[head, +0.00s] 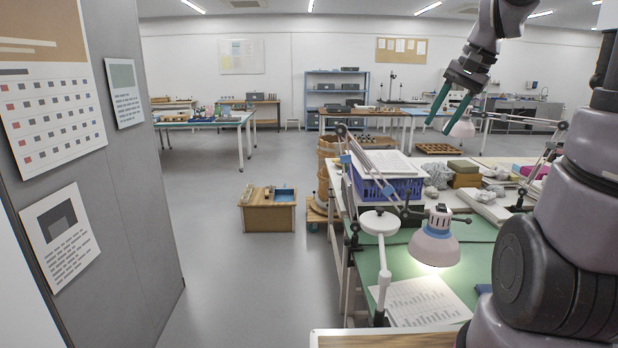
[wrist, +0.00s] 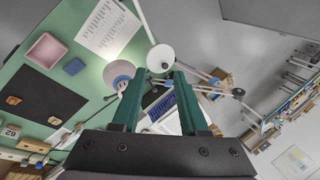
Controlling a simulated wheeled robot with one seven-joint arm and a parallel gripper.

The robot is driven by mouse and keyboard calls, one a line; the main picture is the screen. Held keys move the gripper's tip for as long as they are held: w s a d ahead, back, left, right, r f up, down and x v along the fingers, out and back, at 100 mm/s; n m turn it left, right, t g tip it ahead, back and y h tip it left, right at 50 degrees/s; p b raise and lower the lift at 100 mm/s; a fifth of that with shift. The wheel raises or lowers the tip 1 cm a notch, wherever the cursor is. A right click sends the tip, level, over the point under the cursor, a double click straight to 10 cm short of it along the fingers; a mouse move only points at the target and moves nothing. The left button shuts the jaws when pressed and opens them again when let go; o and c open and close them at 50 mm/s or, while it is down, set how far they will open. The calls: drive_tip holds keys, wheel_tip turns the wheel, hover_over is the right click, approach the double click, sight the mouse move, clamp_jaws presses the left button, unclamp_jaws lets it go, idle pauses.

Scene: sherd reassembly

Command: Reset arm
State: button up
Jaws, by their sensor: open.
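My gripper (head: 440,126) is raised in the upper right of the head view, with its two green fingers pointing down and spread apart. Nothing is between them. It hangs in the air above the level of the worktables. In the wrist view, my gripper (wrist: 160,72) shows both green fingers apart with an empty gap; a lamp and a blue crate show beyond them. My arm fills the right side of the head view.
A green-topped workbench (head: 462,268) stands below, with a pink-grey lamp (head: 436,240), a printed sheet (head: 425,303) and a blue crate (head: 388,187). A pink tray (wrist: 45,54) and dark mat (wrist: 45,100) lie on green.

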drive_tip(key=s+a+r+n+t, duration=0.1)
drive_tip(key=s+a+t, duration=0.1)
drive_tip(key=s, duration=0.5)
drive_tip(key=s+a+r+n+t+h, duration=0.1)
drive_tip(key=s+a+n+t, duration=0.1)
drive_tip(key=s, duration=0.5)
drive_tip(key=shift+s+a+r, duration=0.15)
drive_tip(key=shift+a+r, duration=0.25)
